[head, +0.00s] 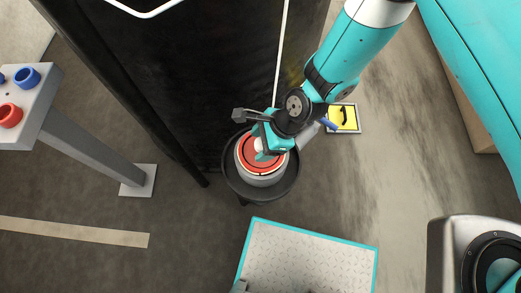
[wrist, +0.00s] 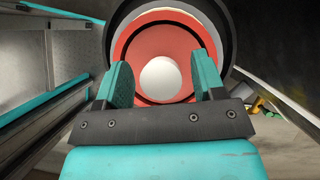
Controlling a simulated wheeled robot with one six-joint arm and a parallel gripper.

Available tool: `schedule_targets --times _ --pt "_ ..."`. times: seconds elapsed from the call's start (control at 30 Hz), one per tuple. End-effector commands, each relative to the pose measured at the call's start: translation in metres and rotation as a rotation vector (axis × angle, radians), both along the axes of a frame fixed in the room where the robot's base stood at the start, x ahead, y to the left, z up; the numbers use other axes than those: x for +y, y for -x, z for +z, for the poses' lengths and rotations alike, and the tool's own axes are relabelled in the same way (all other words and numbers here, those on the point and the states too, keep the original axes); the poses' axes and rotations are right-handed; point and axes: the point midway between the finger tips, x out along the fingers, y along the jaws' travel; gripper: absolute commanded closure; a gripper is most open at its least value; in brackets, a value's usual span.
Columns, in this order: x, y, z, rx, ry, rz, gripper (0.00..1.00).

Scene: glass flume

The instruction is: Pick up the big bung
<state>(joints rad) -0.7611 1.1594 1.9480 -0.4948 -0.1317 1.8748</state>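The big bung looks like a red disc (head: 247,157) with a pale round knob in its middle, lying on a grey round body on a dark round stand (head: 291,186). In the wrist view the red disc (wrist: 134,55) is ahead of me, with its white knob (wrist: 160,78) in the centre. My gripper (head: 264,151) is over the disc and hides part of it. In the wrist view my gripper (wrist: 164,78) is open, with the knob between its teal fingers in the picture and a gap on both sides. I cannot tell whether the fingertips are down at the knob's height.
A dark tall panel (head: 180,80) stands right behind the stand. A grey post with blue and red rings (head: 10,115) is at the left. A yellow tray (head: 343,117) lies on the floor to the right.

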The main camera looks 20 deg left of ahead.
Motion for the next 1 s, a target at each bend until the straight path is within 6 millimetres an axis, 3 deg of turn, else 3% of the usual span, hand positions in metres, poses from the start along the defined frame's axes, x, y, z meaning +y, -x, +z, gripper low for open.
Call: schedule_targets --times 0.03,0.27,0.67,0.87,1.0 --pt "0.0 0.0 0.0 0.0 0.0 0.0 0.49" --pt "0.0 0.0 0.0 0.001 0.0 0.0 1.0" --pt "0.0 -0.001 0.007 -0.001 -0.001 0.0 1.0" --pt "0.001 -0.001 0.033 -0.002 -0.003 -0.001 1.0" --pt "0.001 -0.001 0.062 -0.004 -0.004 0.001 1.0"
